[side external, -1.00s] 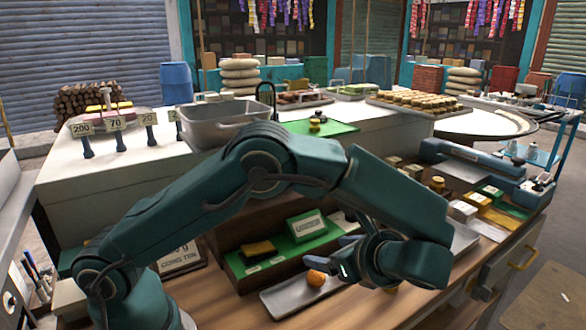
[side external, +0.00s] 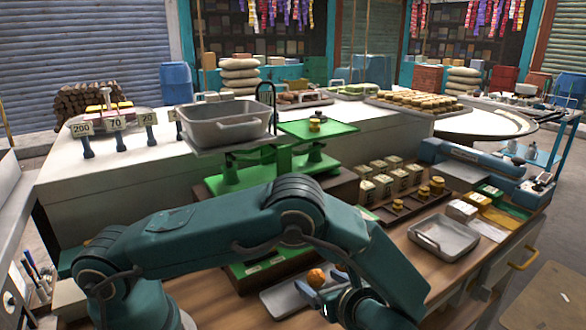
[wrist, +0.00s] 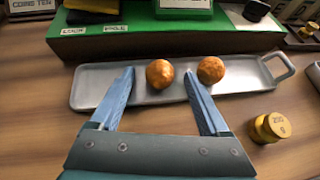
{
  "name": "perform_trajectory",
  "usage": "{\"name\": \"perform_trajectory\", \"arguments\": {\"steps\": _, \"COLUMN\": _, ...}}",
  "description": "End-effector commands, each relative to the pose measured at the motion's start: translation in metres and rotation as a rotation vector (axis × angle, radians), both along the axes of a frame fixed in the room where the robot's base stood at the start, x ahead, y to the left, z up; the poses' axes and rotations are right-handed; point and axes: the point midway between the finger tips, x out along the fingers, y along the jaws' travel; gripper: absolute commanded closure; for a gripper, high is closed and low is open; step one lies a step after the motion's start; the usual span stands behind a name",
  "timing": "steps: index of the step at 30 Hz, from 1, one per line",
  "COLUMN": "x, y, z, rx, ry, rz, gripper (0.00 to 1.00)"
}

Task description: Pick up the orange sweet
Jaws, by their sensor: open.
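Two round orange sweets lie side by side on a grey metal tray (wrist: 100,88). In the wrist view, the left sweet (wrist: 160,73) is between the fingertips of my gripper (wrist: 158,75), which is open and empty. The right sweet (wrist: 211,69) is just right of the right fingertip. In the side view, one sweet (side external: 316,278) shows on the tray (side external: 275,300) beside my gripper (side external: 318,294); the other is mostly hidden. I cannot tell the exact height of the fingers above the tray.
A brass weight (wrist: 272,127) stands on the wooden counter right of my gripper. A green-topped ledge (wrist: 110,38) runs behind the tray. A green balance scale (side external: 260,170) with a grey pan (side external: 215,122) stands behind my arm. An empty grey tray (side external: 445,236) lies to the right.

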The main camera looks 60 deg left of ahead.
Motion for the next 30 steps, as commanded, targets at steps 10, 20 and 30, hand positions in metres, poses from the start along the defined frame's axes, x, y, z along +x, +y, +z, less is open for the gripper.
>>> {"name": "perform_trajectory", "arguments": {"steps": 10, "x": 0.0, "y": 0.0, "z": 0.0, "rx": 0.0, "ry": 0.0, "rz": 0.0, "gripper": 1.0}}
{"name": "perform_trajectory", "arguments": {"steps": 20, "x": 0.0, "y": 0.0, "z": 0.003, "rx": 0.0, "ry": 0.0, "rz": 0.0, "gripper": 1.0}}
{"name": "perform_trajectory", "arguments": {"steps": 30, "x": 0.001, "y": -0.001, "z": 0.044, "rx": -0.003, "ry": -0.004, "rz": 0.0, "gripper": 1.0}}
